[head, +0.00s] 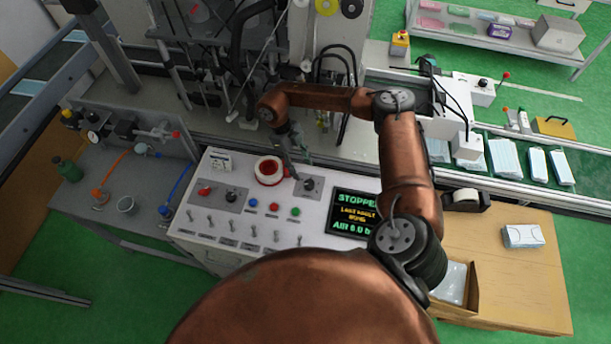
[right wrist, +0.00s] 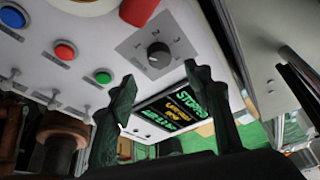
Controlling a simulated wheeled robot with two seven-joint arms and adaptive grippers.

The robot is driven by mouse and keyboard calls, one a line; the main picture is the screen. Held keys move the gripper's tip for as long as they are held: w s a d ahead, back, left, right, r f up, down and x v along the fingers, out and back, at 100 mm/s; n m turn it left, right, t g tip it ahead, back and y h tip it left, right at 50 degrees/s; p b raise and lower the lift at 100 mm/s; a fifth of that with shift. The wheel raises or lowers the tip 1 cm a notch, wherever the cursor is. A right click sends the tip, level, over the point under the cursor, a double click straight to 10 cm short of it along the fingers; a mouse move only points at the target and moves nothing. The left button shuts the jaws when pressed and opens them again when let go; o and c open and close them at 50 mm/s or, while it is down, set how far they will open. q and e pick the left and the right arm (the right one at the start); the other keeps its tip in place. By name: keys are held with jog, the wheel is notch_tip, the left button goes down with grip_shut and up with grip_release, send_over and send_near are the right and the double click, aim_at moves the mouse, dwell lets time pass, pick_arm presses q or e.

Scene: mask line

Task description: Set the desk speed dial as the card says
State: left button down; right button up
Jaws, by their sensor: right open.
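The white control desk (head: 210,240) carries a dark round dial (head: 309,184) on a grey plate, beside the display. The right wrist view shows the dial (right wrist: 158,55) with numbers around it; its exact setting is too small to read. A small white card (head: 220,160) stands at the desk's back left, its writing unreadable. My right gripper (head: 303,162) is above the desk near the dial. In the right wrist view the gripper (right wrist: 160,85) is open, its fingers apart and empty, with the dial beyond them, not touched. My left gripper is not in view.
The display (head: 352,212) reads "STOPPED". A red-and-white round item (head: 268,171) sits left of the dial. Blue, red and green buttons (head: 274,207) and several toggle switches lie in front. A second dark knob (head: 231,197) is farther left. A wooden table (head: 510,280) stands right.

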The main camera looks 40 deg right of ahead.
jog(key=shift+v, duration=2.05)
